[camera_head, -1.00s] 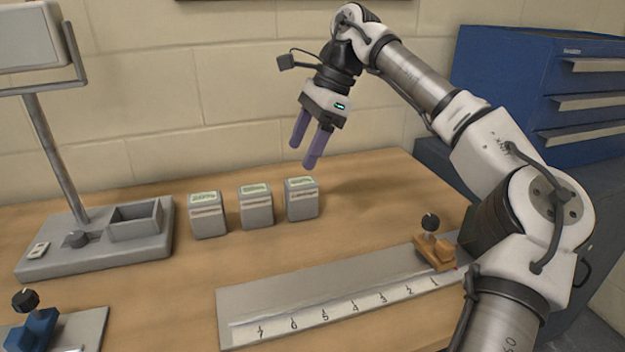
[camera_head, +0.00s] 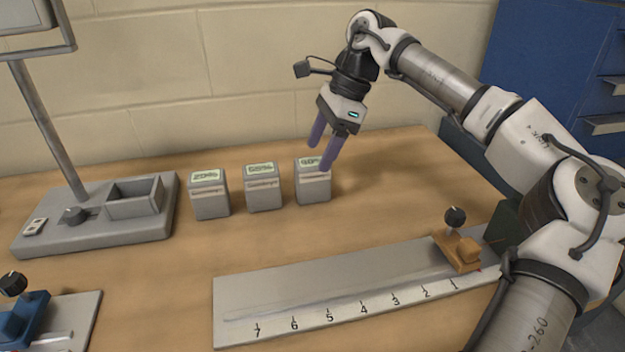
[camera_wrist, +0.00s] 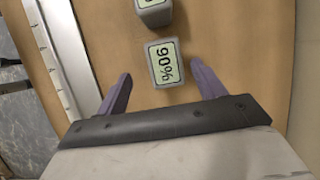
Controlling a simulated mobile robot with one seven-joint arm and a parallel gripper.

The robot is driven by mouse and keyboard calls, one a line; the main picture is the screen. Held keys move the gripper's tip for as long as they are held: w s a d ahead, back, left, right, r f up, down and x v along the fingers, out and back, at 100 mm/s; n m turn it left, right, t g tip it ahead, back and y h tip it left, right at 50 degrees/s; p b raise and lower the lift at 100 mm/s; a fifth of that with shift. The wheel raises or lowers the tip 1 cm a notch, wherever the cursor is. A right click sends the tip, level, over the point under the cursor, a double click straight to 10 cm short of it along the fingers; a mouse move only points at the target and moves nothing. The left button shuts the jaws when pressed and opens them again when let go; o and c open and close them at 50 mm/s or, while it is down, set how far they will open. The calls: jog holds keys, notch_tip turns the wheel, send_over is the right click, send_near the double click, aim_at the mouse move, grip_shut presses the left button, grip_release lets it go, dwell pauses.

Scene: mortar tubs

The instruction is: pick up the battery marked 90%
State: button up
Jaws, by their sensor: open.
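The battery marked 90% (camera_head: 313,184) is a grey block with a green label on top, standing upright at the right end of a row of three. In the wrist view the 90% battery (camera_wrist: 164,63) lies ahead of and between my fingers, its label readable. My gripper (camera_head: 320,156) is open, with purple fingers, just above this battery; one finger hides part of its label in the head view. In the wrist view my gripper (camera_wrist: 160,82) has nothing between its fingertips that I can see it touching. The middle battery (camera_head: 263,188) and the left battery, marked 20% (camera_head: 209,194), stand beside it.
A grey stand with an open compartment (camera_head: 135,207) is left of the batteries. A ruled plate (camera_head: 300,282) with an orange clamp (camera_head: 459,252) lies in front. A blue clamp (camera_head: 20,312) is at the lower left. The table right of the batteries is clear.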

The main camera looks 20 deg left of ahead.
aim_at(314, 161)
jog(key=x, duration=0.5)
jog(key=shift+w+a+f+p, duration=0.15)
jog(key=shift+w+p, duration=0.15)
jog(key=c, duration=1.4)
